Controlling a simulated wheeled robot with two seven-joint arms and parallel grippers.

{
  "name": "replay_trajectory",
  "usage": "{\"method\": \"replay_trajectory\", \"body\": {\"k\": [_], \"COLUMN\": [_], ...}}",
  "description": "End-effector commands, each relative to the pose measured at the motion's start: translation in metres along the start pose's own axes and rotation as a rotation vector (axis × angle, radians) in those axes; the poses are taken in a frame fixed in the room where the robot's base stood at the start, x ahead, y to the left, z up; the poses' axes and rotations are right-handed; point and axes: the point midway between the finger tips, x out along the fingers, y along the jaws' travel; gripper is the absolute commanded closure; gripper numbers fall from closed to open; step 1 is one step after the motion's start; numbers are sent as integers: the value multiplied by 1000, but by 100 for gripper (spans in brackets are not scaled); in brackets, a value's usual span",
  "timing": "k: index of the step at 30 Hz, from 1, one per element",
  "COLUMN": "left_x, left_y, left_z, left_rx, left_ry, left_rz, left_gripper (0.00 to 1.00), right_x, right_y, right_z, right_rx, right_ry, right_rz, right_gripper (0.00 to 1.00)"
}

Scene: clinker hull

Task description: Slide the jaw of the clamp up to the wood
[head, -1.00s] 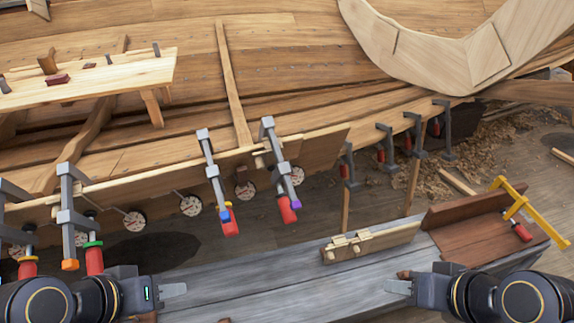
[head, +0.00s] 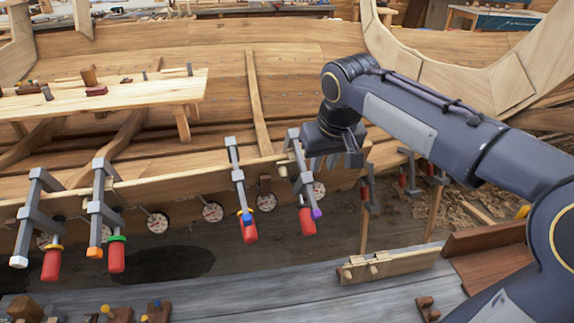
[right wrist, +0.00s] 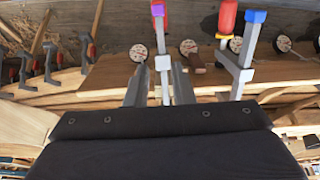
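Several grey bar clamps hang along the edge of the wooden plank (head: 205,183). The clamp with the purple end (head: 317,213) has a red handle (head: 306,222) and a light grey block (head: 306,177) partway down its bar. Whether its jaw touches the wood cannot be told. My right gripper (head: 325,162) is beside this clamp's upper part. In the right wrist view its open fingers (right wrist: 159,68) stand on either side of the clamp's bar, with the grey block (right wrist: 163,62) close to the fingertips. Neither finger is clearly touching it. My left gripper is out of view.
Round dials (head: 212,212) line the plank's lower edge. A grey bench (head: 230,285) with a light wooden block (head: 390,264) lies in front.

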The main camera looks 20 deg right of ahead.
Motion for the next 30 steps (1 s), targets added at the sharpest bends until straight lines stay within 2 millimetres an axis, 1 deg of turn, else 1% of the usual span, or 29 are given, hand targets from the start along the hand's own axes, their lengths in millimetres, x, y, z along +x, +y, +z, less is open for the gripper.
{"method": "replay_trajectory", "body": {"k": [1,4,7,22,30], "left_x": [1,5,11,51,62], "left_y": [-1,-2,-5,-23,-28], "left_z": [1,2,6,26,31], "left_rx": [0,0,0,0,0], "left_ry": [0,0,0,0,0], "left_rz": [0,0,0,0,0], "left_gripper": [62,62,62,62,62], "right_x": [1,6,15,76,107], "right_y": [0,0,0,0,1], "right_z": [-3,-4,-3,-2,-2], "right_rx": [0,1,1,1,1], "right_ry": [1,1,1,1,0], "right_rz": [9,13,12,10,10], "right_gripper": [78,78,78,78,78]}}
